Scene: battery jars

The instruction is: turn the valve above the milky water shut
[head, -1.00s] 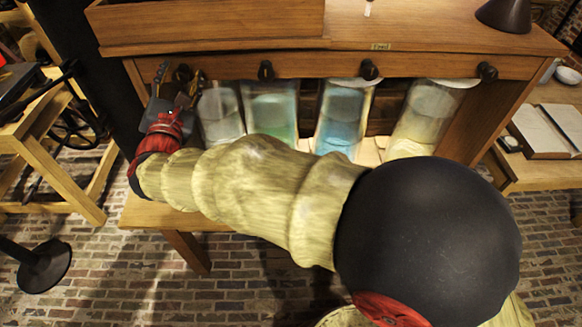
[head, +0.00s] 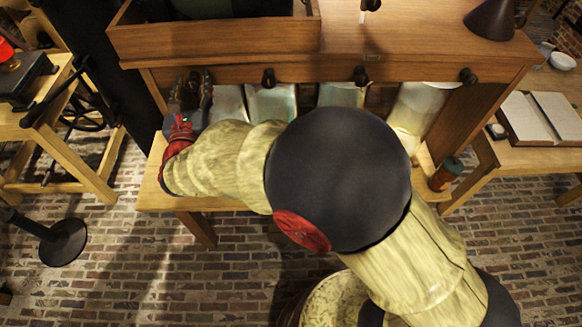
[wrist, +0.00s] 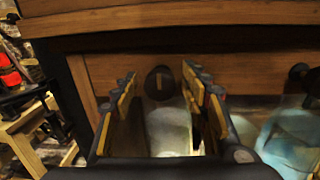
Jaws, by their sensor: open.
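My gripper (head: 193,86) is open at the left end of the cabinet's front rail. Below this valve is a jar of whitish, milky-looking water (wrist: 170,131), partly hidden by the fingers. In the head view, other valves show to the right: the second (head: 268,78), third (head: 361,76) and fourth (head: 467,76). My arm hides the lower parts of several jars.
A second jar (wrist: 293,136) stands right of the fingers. A wooden tray (head: 215,42) sits on the cabinet top (head: 420,40). A small bottle (head: 446,174) stands at the bench's right end. A side table with an open book (head: 541,118) is at right.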

